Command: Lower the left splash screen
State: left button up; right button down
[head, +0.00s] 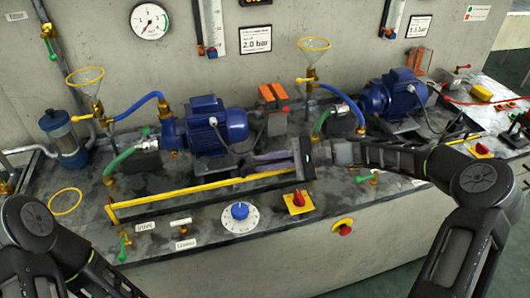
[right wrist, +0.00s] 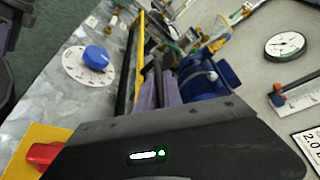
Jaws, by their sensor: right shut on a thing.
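The left splash screen shows in the head view as a low, long frame with a yellow bar (head: 190,190) in front of the left blue pump. Its yellow edge also shows in the right wrist view (right wrist: 138,62). My right gripper (head: 262,162) reaches in from the right and is shut on the screen near its right end; the exact contact is partly hidden by the gripper body. In the right wrist view, the purple-grey fingers (right wrist: 160,86) are close together beside the yellow edge. My left arm shows at the lower left, but its gripper is not visible.
The left pump (head: 205,125) stands behind the screen, with blue and green hoses beside it. A blue dial (head: 240,211), a red switch on yellow (head: 298,201) and a red-yellow button (head: 343,227) sit in front. A yellow ring (head: 66,201) lies at left.

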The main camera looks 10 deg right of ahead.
jog(key=shift+f+b, duration=0.35)
jog(key=shift+f, duration=0.95)
jog(key=c, duration=1.5)
grip_release()
jog(key=v, duration=0.8)
jog(key=shift+b, duration=0.4)
jog(key=shift+a, duration=0.1)
